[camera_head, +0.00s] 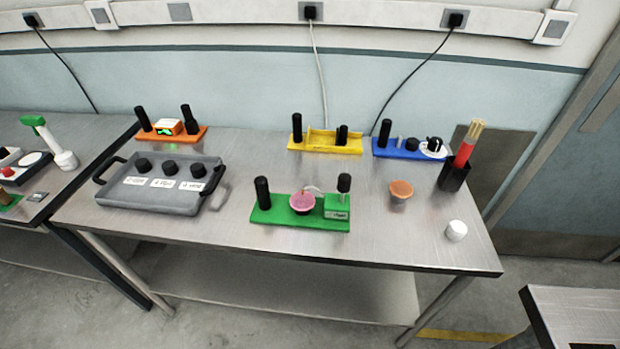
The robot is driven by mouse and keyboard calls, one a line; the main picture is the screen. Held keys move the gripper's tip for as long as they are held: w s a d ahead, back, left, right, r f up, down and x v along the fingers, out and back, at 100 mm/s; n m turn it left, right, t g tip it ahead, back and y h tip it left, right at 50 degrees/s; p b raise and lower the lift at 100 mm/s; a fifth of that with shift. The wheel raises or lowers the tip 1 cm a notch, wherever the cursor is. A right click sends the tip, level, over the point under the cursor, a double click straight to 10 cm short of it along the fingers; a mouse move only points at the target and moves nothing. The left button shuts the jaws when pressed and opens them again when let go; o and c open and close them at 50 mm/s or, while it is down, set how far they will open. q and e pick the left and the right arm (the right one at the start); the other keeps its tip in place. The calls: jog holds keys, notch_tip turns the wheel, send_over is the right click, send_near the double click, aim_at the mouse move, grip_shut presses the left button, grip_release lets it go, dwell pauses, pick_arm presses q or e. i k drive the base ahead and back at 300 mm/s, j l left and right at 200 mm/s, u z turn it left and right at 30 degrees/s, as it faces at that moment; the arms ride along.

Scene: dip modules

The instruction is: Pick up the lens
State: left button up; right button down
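No object is clearly recognisable as a lens at this size. A small round orange piece (401,188) stands alone on the metal table, right of centre. A small white cylinder (456,230) stands near the table's right front. Several black round knobs or caps stand on the grey tray (150,204), with white labels in front of them; the label text is too small to read. Neither of my grippers is in view.
Orange (186,137), yellow (348,150) and blue (393,153) modules with black posts line the back. A black holder (453,178) with red and tan sticks stands at the right. Another table (52,190) is at the left. The metal table's front right is mostly clear.

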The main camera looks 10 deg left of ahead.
aim_at(300, 203)
jog(key=k+j+z, duration=0.1)
jog(key=z, duration=0.3)
jog(key=k+j+z, duration=0.1)
jog(key=z, duration=0.35)
jog(key=k+z, duration=0.25)
jog(key=z, duration=0.15)
